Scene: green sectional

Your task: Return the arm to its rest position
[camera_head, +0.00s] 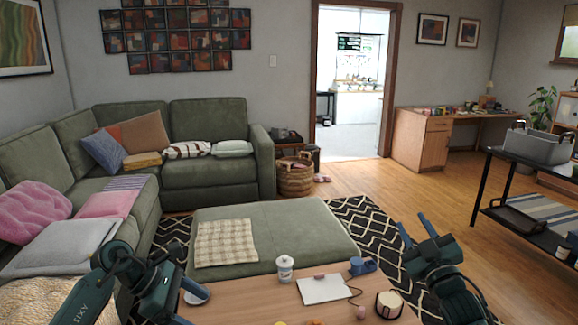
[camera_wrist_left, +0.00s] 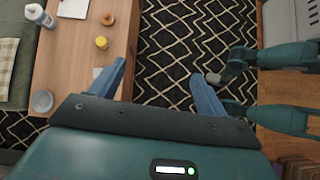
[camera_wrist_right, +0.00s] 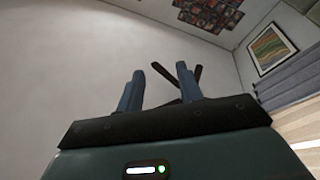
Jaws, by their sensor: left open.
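My right gripper (camera_head: 404,230) is raised beyond the right side of the coffee table, with its two blue fingers pointing up and apart. In the right wrist view the fingers (camera_wrist_right: 160,88) are apart, with pale wall and some dark bars behind them and no object held. My left arm comes in at the lower left of the head view. In the left wrist view the left gripper (camera_wrist_left: 160,85) is open and empty, above the wooden table's edge and the patterned rug.
The coffee table (camera_head: 245,305) carries a white canister (camera_head: 285,268), white notepad (camera_head: 325,288), blue mug (camera_head: 362,266) and candle (camera_head: 388,304). A green ottoman (camera_head: 290,228) stands beyond, a green sectional (camera_head: 205,172) left and a black shelf (camera_head: 487,205) right. Wooden floor (camera_head: 420,190) is clear between.

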